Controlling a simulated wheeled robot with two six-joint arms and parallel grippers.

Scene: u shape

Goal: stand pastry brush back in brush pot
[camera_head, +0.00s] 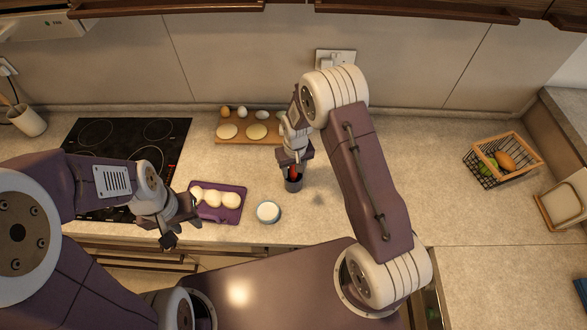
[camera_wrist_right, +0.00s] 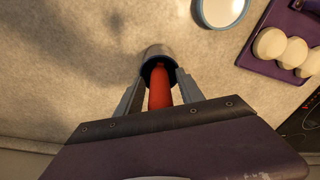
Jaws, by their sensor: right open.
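The brush pot (camera_head: 293,185) is a small dark grey cup on the counter; its rim also shows in the right wrist view (camera_wrist_right: 158,51). The pastry brush shows as a red handle (camera_wrist_right: 159,90) with its far end inside the pot's mouth; a bit of red also shows in the head view (camera_head: 293,171). Its bristles are not visible. My right gripper (camera_wrist_right: 160,80) is open, with one finger on each side of the handle, close to the pot's rim.
The purple tray (camera_head: 228,187) holds pale dough pieces. A blue-rimmed bowl (camera_head: 268,212) stands left of the pot. A wooden board (camera_head: 228,142) with eggs and dough rounds lies behind. A hob (camera_head: 124,140) is at left, a fruit basket (camera_head: 501,160) at right.

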